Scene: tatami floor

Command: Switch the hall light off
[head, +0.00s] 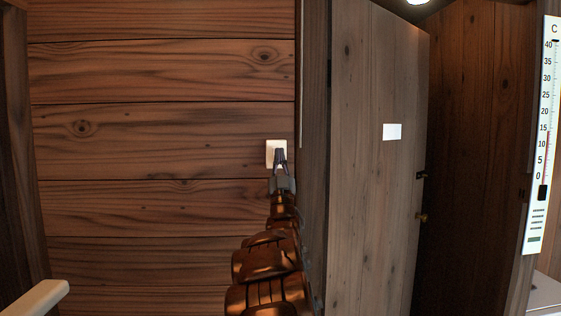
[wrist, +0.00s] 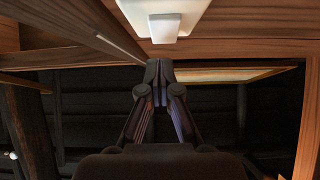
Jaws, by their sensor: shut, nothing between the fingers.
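The light switch is a pale plate (head: 276,147) on the wood-plank wall, close to the door frame. In the wrist view the plate (wrist: 190,12) is at the top, and its white rocker (wrist: 164,27) stands out from it. My gripper (head: 280,152) reaches up to the lower part of the plate and covers some of it in the head view. In the wrist view my gripper (wrist: 159,66) is shut and empty, its fingertips below the rocker in the picture. I cannot tell whether they touch it. A ceiling lamp (head: 417,1) glows at the top edge of the head view.
A grey wooden door (head: 375,180) with a blank white card (head: 392,132) stands right of the switch. A thermometer (head: 543,130) hangs at the far right. A pale rail end (head: 38,298) juts in at the lower left. The plank wall left of the switch is clear.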

